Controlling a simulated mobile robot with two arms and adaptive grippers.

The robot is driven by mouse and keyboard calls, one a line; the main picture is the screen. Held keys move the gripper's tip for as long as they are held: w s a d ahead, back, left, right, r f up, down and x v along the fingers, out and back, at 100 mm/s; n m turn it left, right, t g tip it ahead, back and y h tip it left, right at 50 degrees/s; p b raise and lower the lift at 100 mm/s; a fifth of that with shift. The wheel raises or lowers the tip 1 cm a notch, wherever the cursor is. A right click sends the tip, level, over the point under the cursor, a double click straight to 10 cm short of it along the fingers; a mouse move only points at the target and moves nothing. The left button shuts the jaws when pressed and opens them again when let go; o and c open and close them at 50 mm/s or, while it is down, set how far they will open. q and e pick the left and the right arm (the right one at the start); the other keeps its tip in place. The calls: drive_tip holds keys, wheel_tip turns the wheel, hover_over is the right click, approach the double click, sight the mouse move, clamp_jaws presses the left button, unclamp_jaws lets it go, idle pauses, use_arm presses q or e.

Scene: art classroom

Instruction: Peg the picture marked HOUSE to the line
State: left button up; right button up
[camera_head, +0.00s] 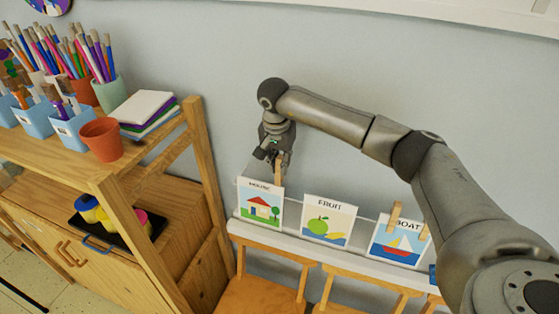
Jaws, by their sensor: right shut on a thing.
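The picture marked HOUSE (260,207), a white card with a red-roofed house and a green tree, stands upright at the left end of the row. My right gripper (275,155) is just above its top right part, shut on a wooden peg (280,170) that points down. The peg's lower end meets the card's top edge in the view; I cannot tell if it grips the card. The line itself is hard to make out behind the cards. My left gripper is not in view.
The FRUIT picture (329,220) and the BOAT picture (399,243), with wooden pegs (394,216) at its top, stand to the right. A white ledge (300,246) runs below. A wooden shelf (150,170) with brush pots and a terracotta pot (102,140) stands left.

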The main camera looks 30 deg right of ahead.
sight(279, 174)
drive_tip(key=shift+s+a+f+b, duration=0.15)
drive_tip(key=shift+f+b, duration=0.3)
drive_tip(key=shift+f, duration=0.65)
drive_tip(key=shift+s+a+f+b, duration=0.15)
drive_tip(key=shift+f+b, duration=1.1)
drive_tip(key=shift+f, duration=0.3)
drive_tip(key=o, duration=0.9)
drive_tip(key=shift+f, duration=0.1)
drive_tip(key=shift+o, duration=1.2)
drive_tip(key=shift+r, duration=0.25)
